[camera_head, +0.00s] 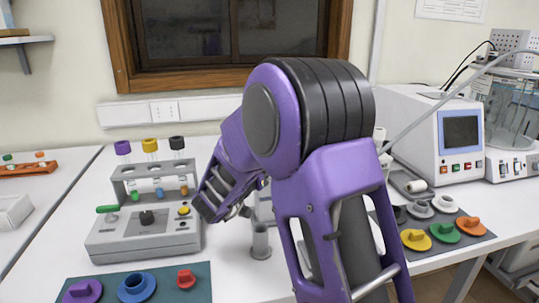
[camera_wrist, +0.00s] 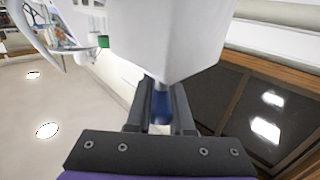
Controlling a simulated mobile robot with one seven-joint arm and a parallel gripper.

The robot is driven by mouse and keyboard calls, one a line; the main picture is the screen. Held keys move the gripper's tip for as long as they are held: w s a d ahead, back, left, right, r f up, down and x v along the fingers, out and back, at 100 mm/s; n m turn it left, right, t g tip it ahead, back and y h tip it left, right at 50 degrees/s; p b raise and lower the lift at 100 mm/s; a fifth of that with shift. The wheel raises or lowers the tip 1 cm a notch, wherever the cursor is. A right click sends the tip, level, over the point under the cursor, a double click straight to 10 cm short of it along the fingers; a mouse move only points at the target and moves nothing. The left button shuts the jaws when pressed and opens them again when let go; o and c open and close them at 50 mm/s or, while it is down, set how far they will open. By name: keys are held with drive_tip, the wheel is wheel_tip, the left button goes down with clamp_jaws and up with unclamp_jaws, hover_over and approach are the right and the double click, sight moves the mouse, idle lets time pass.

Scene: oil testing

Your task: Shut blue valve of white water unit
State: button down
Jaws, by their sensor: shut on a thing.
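In the wrist view a white housing (camera_wrist: 170,35), which looks like the white water unit, fills the top middle. My gripper (camera_wrist: 161,95) reaches up to its lower edge. A blue part (camera_wrist: 160,112), which looks like the blue valve, is between my two dark fingers, and they are shut on it. The fingers hide most of the blue part, so its turn position cannot be told. In the head view my purple arm covers the middle, and I cannot make out the water unit or the blue valve.
In the head view a grey test stand (camera_head: 145,235) with capped tubes is left of my arm. A teal mat (camera_head: 222,280) with knobs lies in front. A white instrument (camera_head: 440,135) and a dark mat (camera_head: 470,240) with coloured knobs are at right.

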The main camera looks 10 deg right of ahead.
drive_tip(key=m+g+h+p, duration=0.1)
drive_tip(key=g, duration=0.1)
drive_tip(key=m+g+h+p, duration=0.1)
drive_tip(key=m+g, duration=0.1)
drive_tip(key=m+g+h+p, duration=0.1)
drive_tip(key=g, duration=0.1)
drive_tip(key=shift+s+d+r+m+h, duration=0.2)
drive_tip(key=shift+s+d+m+h, duration=0.1)
drive_tip(key=shift+s+h, duration=0.1)
drive_tip(key=shift+s+d+f+m+g+h+p, duration=0.1)
drive_tip(key=shift+s+m+g+h+p, duration=0.25)
drive_tip(key=shift+m+g, duration=0.6)
drive_tip(key=shift+s+d+r+m+g+h+p, duration=0.1)
drive_tip(key=shift+m+g+p, duration=0.4)
drive_tip(key=shift+g, duration=0.8)
drive_tip(key=shift+s+f+m+g+h+p, duration=0.15)
drive_tip(key=shift+m+g+h+p, duration=0.2)
drive_tip(key=shift+m+g, duration=0.6)
drive_tip(key=shift+g, duration=0.4)
drive_tip(key=c, duration=0.8)
unclamp_jaws()
wheel_tip(320, 180, up, 10)
drive_tip(key=shift+p, duration=0.45)
